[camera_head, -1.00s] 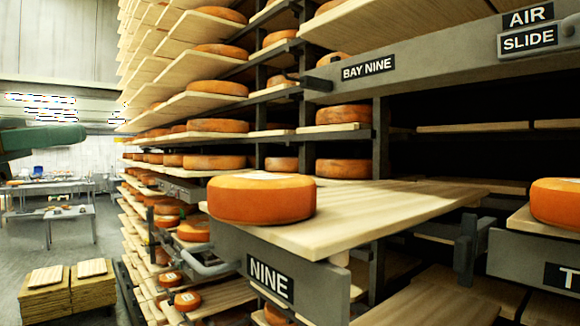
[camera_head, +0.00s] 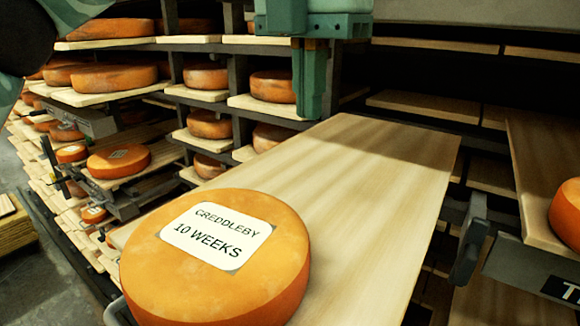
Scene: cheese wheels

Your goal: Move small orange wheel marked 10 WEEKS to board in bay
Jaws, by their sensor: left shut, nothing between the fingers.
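An orange cheese wheel (camera_head: 215,270) lies flat on the near end of a pale wooden board (camera_head: 370,180). Its white label reads CREDDLEBY 10 WEEKS. The board sticks out of the bay and is bare behind the wheel. My left gripper (camera_head: 308,108) is teal and hangs pointing down at the top middle, over the far part of the board and apart from the wheel. It is shut and empty. My right gripper is not in view.
Racks at the left hold several orange wheels on boards (camera_head: 115,95). Smaller labelled wheels (camera_head: 71,153) sit lower at the left. Another wheel (camera_head: 568,213) is at the right edge on a board (camera_head: 535,150). A grey upright handle (camera_head: 468,240) stands right of the middle board.

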